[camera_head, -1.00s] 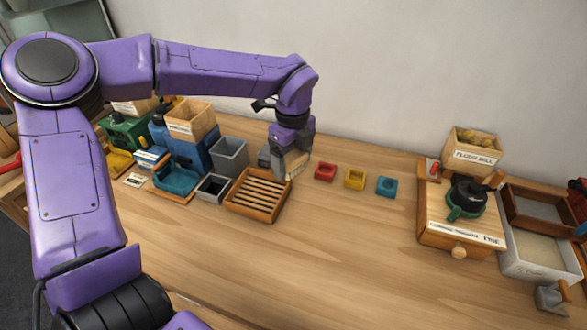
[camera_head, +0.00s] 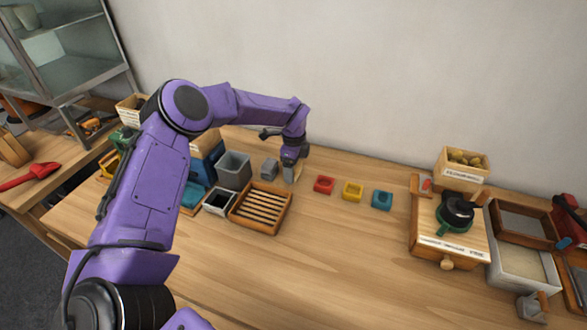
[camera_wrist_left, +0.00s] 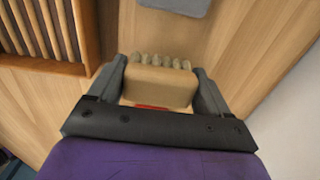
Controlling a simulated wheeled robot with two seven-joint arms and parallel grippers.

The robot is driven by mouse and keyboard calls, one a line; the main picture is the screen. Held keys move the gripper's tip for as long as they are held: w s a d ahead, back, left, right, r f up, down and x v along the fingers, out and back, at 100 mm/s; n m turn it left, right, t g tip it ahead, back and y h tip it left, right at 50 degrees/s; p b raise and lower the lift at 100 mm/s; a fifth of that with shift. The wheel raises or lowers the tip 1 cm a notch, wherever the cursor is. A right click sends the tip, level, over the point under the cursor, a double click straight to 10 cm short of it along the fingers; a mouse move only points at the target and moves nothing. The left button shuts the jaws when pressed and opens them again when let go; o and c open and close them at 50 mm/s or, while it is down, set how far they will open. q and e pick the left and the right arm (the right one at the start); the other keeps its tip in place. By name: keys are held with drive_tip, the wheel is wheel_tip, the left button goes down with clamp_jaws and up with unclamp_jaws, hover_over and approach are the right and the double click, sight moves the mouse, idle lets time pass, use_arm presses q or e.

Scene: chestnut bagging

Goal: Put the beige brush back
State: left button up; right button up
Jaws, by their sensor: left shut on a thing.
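The beige brush (camera_wrist_left: 158,82) shows in the left wrist view as a beige block with a row of pale bristle tufts along its far edge. My left gripper (camera_wrist_left: 160,85) is shut on it, one finger on each side. In the head view my left gripper (camera_head: 291,172) is over the back of the table, just right of the slatted wooden tray, and the brush (camera_head: 290,174) shows only as a small beige patch. I cannot tell whether the brush touches the table. My right gripper is not in view.
The slatted wooden tray (camera_head: 258,228) stands just left and in front of the gripper. The front middle of the table is clear.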

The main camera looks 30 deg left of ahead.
use_arm(q)
wheel_tip(320, 180, down, 2)
drive_tip(key=shift+f, duration=0.15)
drive_tip(key=shift+f, duration=0.1)
drive_tip(key=shift+s+f, duration=0.1)
drive_tip(key=o, duration=0.9)
drive_tip(key=shift+o, duration=0.2)
drive_tip(key=shift+r, duration=0.45)
wheel_tip(320, 180, up, 11)
drive_tip(key=b, duration=0.3)
drive_tip(key=shift+f, duration=0.15)
drive_tip(key=shift+r, duration=0.45)
